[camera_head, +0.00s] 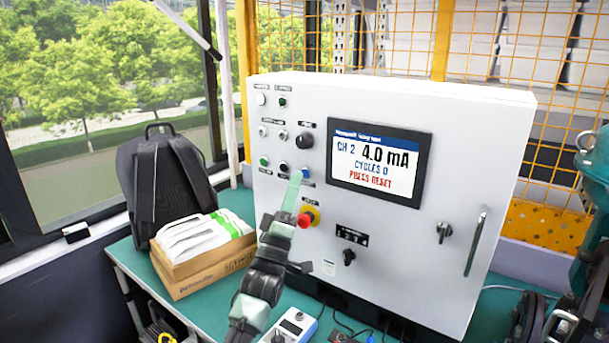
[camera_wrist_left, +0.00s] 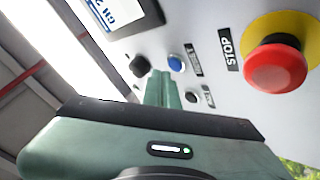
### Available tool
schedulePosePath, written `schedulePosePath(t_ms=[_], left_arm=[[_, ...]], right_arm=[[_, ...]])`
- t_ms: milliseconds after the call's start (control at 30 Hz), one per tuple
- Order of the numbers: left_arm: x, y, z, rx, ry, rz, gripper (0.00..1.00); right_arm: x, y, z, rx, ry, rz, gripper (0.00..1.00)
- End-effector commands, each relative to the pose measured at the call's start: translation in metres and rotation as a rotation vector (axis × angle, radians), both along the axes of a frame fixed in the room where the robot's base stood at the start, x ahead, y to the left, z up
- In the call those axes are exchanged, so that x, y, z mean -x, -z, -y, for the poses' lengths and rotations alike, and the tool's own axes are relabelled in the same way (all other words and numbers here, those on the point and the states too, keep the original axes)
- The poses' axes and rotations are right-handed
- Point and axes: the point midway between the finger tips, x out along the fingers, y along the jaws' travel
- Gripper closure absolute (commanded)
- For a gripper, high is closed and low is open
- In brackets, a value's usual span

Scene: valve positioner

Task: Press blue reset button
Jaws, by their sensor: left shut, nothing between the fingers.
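The blue reset button (camera_head: 306,173) is on the front of the white control box (camera_head: 400,240), below the black knob. It also shows in the left wrist view (camera_wrist_left: 175,63), uncovered. My left gripper (camera_head: 296,177) is shut and empty, its pale green fingers pointing at the panel. In the head view the fingertips overlap the blue button's left side. In the left wrist view the fingertips (camera_wrist_left: 161,76) appear just beside the button, between it and the black knob (camera_wrist_left: 140,66). I cannot tell whether they touch the panel. My right gripper is not in view.
A red emergency stop (camera_head: 305,219) on a yellow ring is just below the fingers. A black button (camera_wrist_left: 191,97) is close by. The screen (camera_head: 378,164) reads "PRESS RESET". A cardboard box (camera_head: 190,278) and a black backpack (camera_head: 150,185) stand left of the box.

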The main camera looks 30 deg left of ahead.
Motion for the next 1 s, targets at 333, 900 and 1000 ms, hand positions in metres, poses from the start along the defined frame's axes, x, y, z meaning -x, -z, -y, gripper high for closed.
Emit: schedulePosePath(t_ms=[333, 900, 1000], left_arm=[[-0.0063, -0.0003, 0.0006, 0.001, 0.001, 0.000, 1.00], [-0.0106, 0.0003, 0.0010, -0.001, 0.001, -0.001, 1.00], [-0.0118, 0.0005, 0.0011, -0.001, 0.001, -0.001, 1.00]], right_arm=[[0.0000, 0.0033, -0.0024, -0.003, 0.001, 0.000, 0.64], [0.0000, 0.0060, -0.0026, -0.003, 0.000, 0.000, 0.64], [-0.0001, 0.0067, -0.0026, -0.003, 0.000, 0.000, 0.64]])
